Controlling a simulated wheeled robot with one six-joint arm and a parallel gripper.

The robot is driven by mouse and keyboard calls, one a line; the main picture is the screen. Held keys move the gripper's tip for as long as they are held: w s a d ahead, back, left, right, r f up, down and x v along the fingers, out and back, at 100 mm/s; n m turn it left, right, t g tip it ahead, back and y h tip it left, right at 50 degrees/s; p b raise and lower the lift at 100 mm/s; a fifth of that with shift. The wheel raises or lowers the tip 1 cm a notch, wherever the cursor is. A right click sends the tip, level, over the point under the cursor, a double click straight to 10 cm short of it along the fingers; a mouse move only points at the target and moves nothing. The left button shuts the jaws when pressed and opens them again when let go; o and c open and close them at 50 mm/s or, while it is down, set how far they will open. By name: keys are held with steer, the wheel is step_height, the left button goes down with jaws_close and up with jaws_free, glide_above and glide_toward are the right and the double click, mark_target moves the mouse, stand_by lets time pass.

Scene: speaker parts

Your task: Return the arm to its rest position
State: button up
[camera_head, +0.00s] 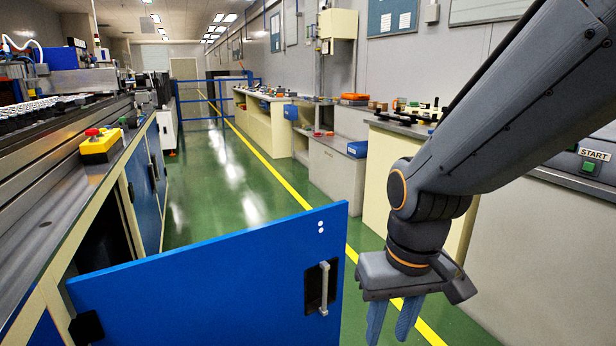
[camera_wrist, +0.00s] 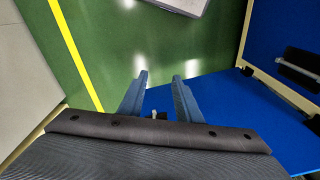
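My gripper (camera_head: 393,319) hangs at the end of my arm on the right side of the head view, with its fingers pointing down. In the wrist view my gripper (camera_wrist: 159,88) has its two blue-grey fingers apart, with nothing between them but the floor and part of a blue door. The gripper is just right of the open blue cabinet door (camera_head: 200,270) and its handle (camera_head: 323,290). I cannot tell the exact gap to the door. The door also shows below and right of the fingers in the wrist view (camera_wrist: 225,105).
The open door juts from the left workbench (camera_head: 80,190) across the aisle. A yellow box with a red button (camera_head: 100,145) sits on the bench edge. Cabinets and counters (camera_head: 338,170) line the right wall. The green floor (camera_head: 215,190) beyond the door is clear.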

steer(key=s+a+r+n+g, duration=0.1)
steer(key=s+a+r, duration=0.2)
steer(key=s, duration=0.2)
steer(key=d+r+m+p, duration=0.2)
steer(key=d+r+p, duration=0.7)
steer(key=p, duration=0.9)
steer(key=shift+w+d+r+m+h, duration=0.2)
steer(key=shift+r+m+h, duration=0.1)
steer(key=shift+m, duration=0.1)
stand_by(0.4)
